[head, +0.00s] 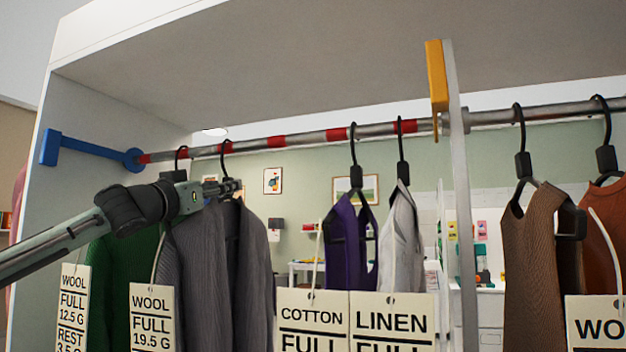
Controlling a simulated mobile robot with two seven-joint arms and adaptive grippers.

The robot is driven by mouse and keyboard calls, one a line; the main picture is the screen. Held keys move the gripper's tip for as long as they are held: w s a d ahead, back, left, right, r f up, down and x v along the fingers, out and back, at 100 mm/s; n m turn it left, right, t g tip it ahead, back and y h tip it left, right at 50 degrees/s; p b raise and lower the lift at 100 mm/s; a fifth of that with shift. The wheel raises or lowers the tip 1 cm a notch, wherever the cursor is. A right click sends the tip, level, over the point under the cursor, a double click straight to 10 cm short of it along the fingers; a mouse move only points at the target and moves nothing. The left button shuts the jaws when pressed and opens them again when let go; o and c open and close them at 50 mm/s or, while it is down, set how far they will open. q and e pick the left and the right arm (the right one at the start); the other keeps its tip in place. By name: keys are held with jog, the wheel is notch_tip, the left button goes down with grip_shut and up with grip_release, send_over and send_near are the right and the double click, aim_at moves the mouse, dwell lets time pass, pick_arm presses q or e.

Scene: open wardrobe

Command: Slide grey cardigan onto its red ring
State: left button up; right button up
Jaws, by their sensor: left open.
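The grey cardigan (197,265) hangs at the left of the rail (310,137) on a black hanger, with a "WOOL FULL 19.5 G" tag (152,318) in front. Its hook (226,158) is over the rail. Several red bands circle the rail; one (278,140) is just right of this hook and another (338,134) is farther right. Which one belongs to the cardigan cannot be told. My left gripper (236,187) is open beside the hanger neck, below the hook, and partly hides the hanger. My right gripper is out of view.
A green garment (122,290) hangs close on the left. Purple (341,240) and white (398,240) garments hang at centre, leaving a gap right of the cardigan. A grey upright (459,180) with a yellow bracket (436,75) divides off brown garments. A blue bracket (90,148) is at left.

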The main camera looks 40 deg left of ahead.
pick_arm(q)
jog(key=v, duration=0.9)
jog(key=shift+s+d, duration=0.15)
jog(key=shift+s, duration=0.2)
jog(key=shift+f, duration=0.1)
